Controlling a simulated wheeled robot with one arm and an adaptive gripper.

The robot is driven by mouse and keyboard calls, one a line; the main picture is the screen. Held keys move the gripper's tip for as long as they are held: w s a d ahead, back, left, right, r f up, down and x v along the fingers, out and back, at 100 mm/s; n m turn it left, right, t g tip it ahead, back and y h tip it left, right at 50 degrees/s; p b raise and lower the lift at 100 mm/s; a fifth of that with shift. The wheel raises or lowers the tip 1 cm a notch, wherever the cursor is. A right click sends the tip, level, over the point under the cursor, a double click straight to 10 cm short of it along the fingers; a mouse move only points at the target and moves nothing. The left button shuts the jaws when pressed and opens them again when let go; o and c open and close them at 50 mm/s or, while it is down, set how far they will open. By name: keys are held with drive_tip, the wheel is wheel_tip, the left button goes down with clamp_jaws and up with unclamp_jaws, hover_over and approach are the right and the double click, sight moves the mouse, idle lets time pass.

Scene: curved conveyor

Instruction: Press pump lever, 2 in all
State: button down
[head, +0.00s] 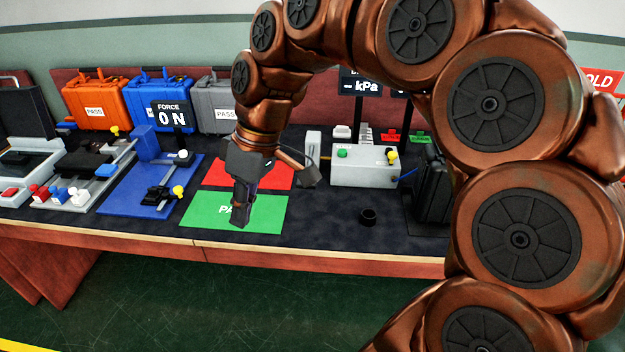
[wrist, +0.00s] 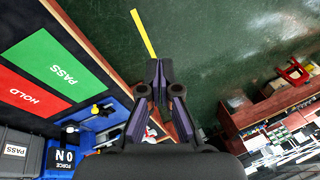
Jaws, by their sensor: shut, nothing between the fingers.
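My gripper (head: 240,215) points down above the green PASS mat (head: 262,212) in the head view, shut and empty. In the wrist view the closed fingers (wrist: 158,75) show against the green floor. A grey box (head: 363,167) with a green button and a yellow-knobbed lever (head: 392,156) stands to the right of my gripper, under a kPa display (head: 367,85); this looks like the pump. My gripper is well apart from it. The lever's lower part is hard to make out.
A red mat (head: 250,172) lies behind the green one. A blue force stand (head: 140,187) is to the left, with orange (head: 97,103), blue (head: 158,97) and grey cases behind.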

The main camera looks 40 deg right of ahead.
drive_tip(key=w+d+n+t+y+b, duration=0.3)
drive_tip(key=w+d+b, duration=0.1)
drive_tip(key=w+d, duration=0.95)
drive_tip(key=d+f+t+b, duration=0.1)
drive_tip(key=d+f, duration=0.2)
drive_tip(key=d, duration=0.6)
drive_tip(key=d+f+t+b, duration=0.2)
drive_tip(key=d+f, duration=0.1)
drive_tip(key=d, duration=0.7)
drive_tip(key=shift+w+d, duration=0.3)
drive_tip(key=shift+w, duration=0.05)
drive_tip(key=shift+a+f, duration=0.1)
